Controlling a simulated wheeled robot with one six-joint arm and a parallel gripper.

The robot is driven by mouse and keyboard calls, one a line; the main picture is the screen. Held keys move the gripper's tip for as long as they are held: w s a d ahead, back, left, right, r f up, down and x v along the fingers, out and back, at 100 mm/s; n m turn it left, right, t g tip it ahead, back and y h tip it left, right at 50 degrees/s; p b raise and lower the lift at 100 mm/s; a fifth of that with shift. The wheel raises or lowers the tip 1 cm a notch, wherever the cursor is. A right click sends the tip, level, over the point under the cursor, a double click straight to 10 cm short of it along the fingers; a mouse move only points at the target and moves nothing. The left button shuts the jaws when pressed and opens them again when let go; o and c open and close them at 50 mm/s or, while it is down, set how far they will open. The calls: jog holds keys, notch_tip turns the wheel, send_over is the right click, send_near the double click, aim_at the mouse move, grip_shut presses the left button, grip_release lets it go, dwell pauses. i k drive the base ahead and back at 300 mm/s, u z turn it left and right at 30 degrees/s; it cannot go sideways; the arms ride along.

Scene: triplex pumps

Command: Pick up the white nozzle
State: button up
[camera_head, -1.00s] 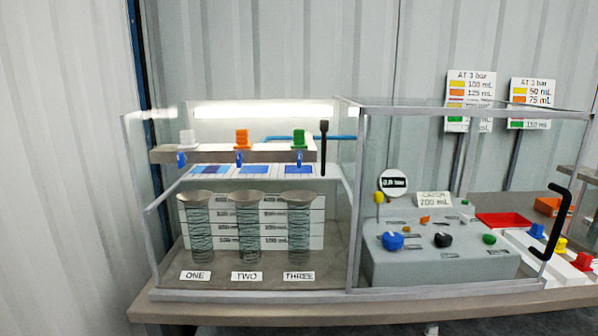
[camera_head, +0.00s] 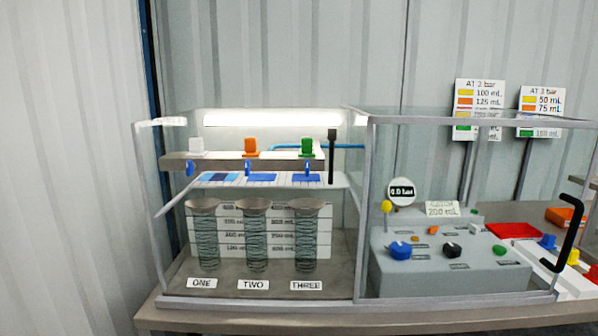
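A small white nozzle (camera_head: 196,146) stands at the left end of the grey shelf inside the left glass case. It is in line with an orange nozzle (camera_head: 250,147) and a green nozzle (camera_head: 307,147). A small blue part (camera_head: 190,168) hangs below the white one at the shelf's front edge. My gripper is not in view.
Three funnels over coiled columns, labelled ONE (camera_head: 202,284), TWO and THREE, stand below the shelf. A black handle (camera_head: 332,157) stands upright by the green nozzle. The right case holds a grey control box (camera_head: 450,275) with knobs. More coloured nozzles (camera_head: 548,242) sit at far right.

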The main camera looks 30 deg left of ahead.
aim_at(196, 147)
jog(key=u, duration=1.6)
